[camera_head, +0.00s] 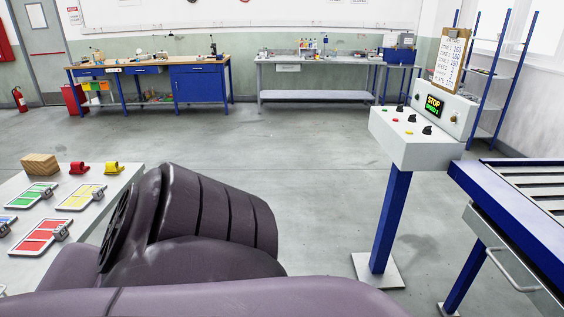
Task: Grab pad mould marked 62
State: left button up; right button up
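Several flat coloured plates with grey metal pieces at their edges, possibly the pad moulds, lie on a pale table (110,190) at the left. A green plate (32,195) and a yellow plate (80,198) lie behind a red plate (38,237). My purple arm links fill the lower middle and hide part of the table. Neither of my grippers is in view.
A wooden block stack (40,164), a red piece (79,168) and a yellow piece (114,168) sit along the table's back edge. A control box (415,145) on a blue post stands at right, beside a blue-framed machine (520,220). Open floor (300,160) lies between.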

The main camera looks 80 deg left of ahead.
aim_at(38, 240)
jog(key=i+u, duration=0.15)
jog(key=u, duration=2.7)
